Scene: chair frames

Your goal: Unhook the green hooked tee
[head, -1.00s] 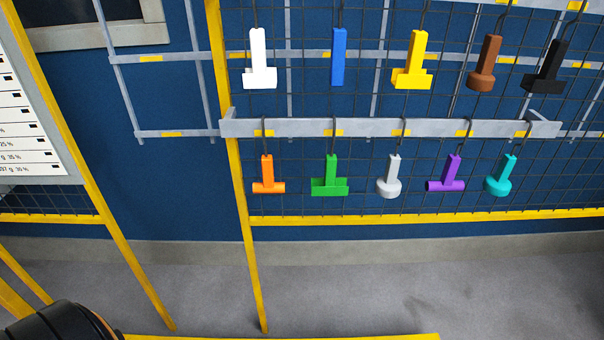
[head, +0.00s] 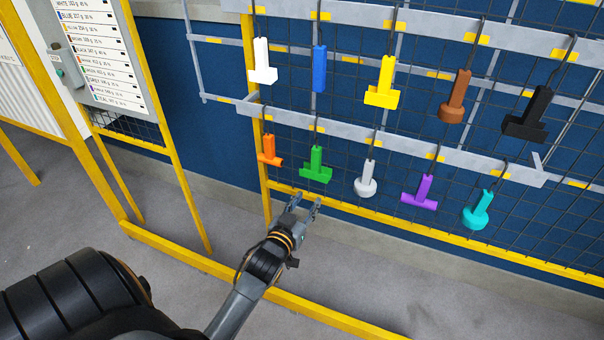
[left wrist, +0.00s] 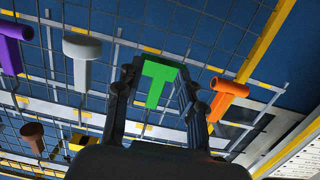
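The green hooked tee (head: 316,165) hangs by its hook from the lower grey rail in the head view, between the orange and the light grey pieces. My left gripper (head: 305,206) is open and empty, below the green tee in the picture. In the left wrist view the green tee (left wrist: 158,82) appears between the two fingers of the left gripper (left wrist: 155,75); I cannot tell how far beyond the fingertips it is. No contact is visible. My right gripper is not in view.
An orange tee (head: 269,150) and a light grey piece (head: 366,180) hang close on either side. Purple (head: 419,192) and teal (head: 478,210) pieces hang farther right. More pieces hang above. A yellow bar (head: 330,313) runs low in front.

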